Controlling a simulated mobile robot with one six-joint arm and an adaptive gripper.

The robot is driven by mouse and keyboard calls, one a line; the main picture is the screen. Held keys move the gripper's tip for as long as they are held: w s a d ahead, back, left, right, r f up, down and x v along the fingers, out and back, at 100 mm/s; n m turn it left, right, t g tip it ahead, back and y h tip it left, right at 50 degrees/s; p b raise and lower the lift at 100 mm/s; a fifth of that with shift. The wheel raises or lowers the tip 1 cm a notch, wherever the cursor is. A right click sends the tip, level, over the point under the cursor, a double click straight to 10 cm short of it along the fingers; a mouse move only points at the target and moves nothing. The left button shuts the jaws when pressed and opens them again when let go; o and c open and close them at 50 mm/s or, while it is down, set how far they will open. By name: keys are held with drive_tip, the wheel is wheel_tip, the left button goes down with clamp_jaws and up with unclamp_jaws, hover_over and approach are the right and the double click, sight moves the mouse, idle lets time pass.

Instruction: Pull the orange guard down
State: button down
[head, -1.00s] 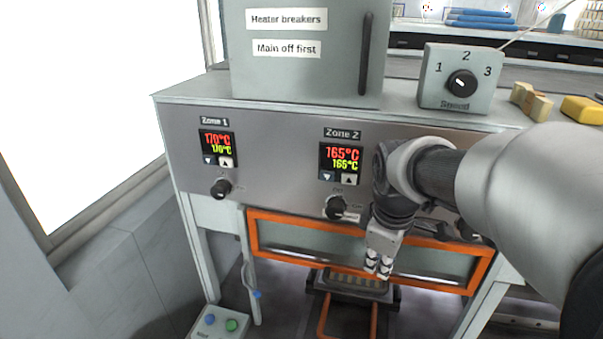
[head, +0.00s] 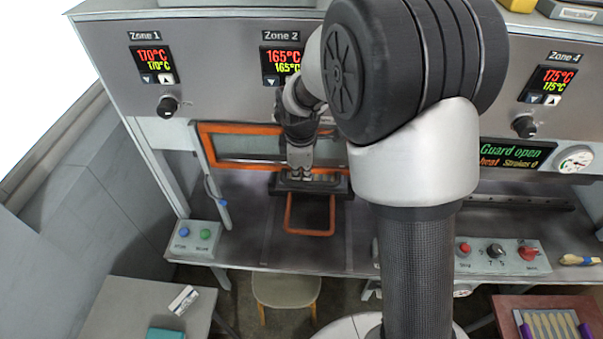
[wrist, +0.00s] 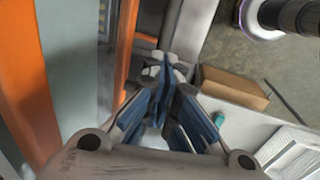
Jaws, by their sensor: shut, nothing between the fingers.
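The orange guard (head: 240,128) is an orange frame around a clear panel. It hangs across the front of the press, below the zone 2 controller. My arm covers its right part in the head view. In the wrist view the orange frame (wrist: 28,85) runs along the left side, with a second orange strip near the top middle. My gripper (head: 300,172) is in front of the guard's lower edge, above the mould tray. It is shut and empty, its blue-padded fingers (wrist: 165,80) together. I cannot tell whether it touches the guard.
An orange loop handle (head: 288,215) sticks out from the mould tray below. A button box (head: 195,238) stands at left and a control panel (head: 505,257) at right. A display (head: 513,154) reads "Guard open". A stool (head: 285,290) stands in front.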

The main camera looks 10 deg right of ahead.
drive_tip(key=shift+w+f, duration=0.25)
drive_tip(key=shift+f, duration=0.75)
drive_tip(key=shift+f, duration=0.15)
wheel_tip(320, 180, down, 28)
drive_tip(key=b, duration=1.7)
drive_tip(key=shift+s+r, duration=0.15)
drive_tip(key=shift+r, duration=0.05)
wheel_tip(320, 180, up, 14)
drive_tip(key=s+p, duration=0.2)
drive_tip(key=p, duration=0.2)
drive_tip(key=shift+s+a, duration=0.15)
drive_tip(key=shift+a, duration=0.25)
